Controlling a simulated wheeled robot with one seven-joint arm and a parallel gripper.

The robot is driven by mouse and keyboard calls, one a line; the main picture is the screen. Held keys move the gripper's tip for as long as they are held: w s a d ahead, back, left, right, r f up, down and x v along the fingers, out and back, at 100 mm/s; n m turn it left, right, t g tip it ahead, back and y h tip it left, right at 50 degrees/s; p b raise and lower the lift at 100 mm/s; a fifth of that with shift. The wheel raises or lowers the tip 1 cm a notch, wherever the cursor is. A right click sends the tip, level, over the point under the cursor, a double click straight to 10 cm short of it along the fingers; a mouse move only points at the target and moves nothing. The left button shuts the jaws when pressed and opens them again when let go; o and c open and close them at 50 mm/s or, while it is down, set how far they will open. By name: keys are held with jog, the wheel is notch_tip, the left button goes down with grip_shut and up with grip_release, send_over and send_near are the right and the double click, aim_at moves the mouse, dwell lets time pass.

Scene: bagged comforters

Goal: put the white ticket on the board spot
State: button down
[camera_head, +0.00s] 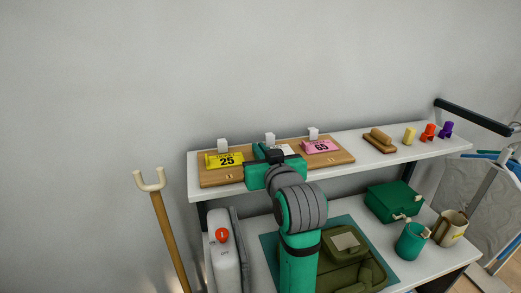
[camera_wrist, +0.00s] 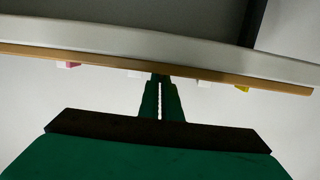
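The wooden board (camera_head: 212,180) lies on the upper shelf, with a yellow ticket marked 25 (camera_head: 226,160) at its left and a pink ticket (camera_head: 319,146) at its right. A white piece, seemingly the white ticket (camera_head: 286,149), shows at the middle of the board, mostly hidden behind my gripper. My gripper (camera_wrist: 160,77) reaches over the middle of the board. In the wrist view its fingers stand close together with a narrow pale gap, their tips at the board's edge (camera_wrist: 100,58). Whether they pinch the ticket is hidden.
White blocks (camera_head: 270,139) stand along the board's back edge. A wooden piece (camera_head: 380,139) and yellow, red and purple items (camera_head: 428,132) stand to the right. Below are a green box (camera_head: 394,201), mugs (camera_head: 411,243) and an olive bag (camera_head: 345,262). A forked pole (camera_head: 166,235) leans left.

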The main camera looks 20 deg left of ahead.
jog(key=shift+f, duration=0.25)
jog(key=c, duration=1.9)
grip_release()
jog(key=shift+o, duration=0.7)
jog(key=o, duration=0.5)
jog(key=shift+s+d+r, duration=0.1)
jog(key=shift+r, duration=0.05)
jog(key=shift+s+d+r, duration=0.15)
jog(key=shift+s+r, duration=0.15)
jog(key=shift+s, duration=0.2)
jog(key=shift+s+d+r, duration=0.5)
jog(key=shift+s+d, duration=0.05)
jog(key=shift+s, duration=0.15)
jog(key=shift+s+d+r, duration=0.45)
jog(key=shift+s+d, duration=0.1)
jog(key=shift+s, duration=0.15)
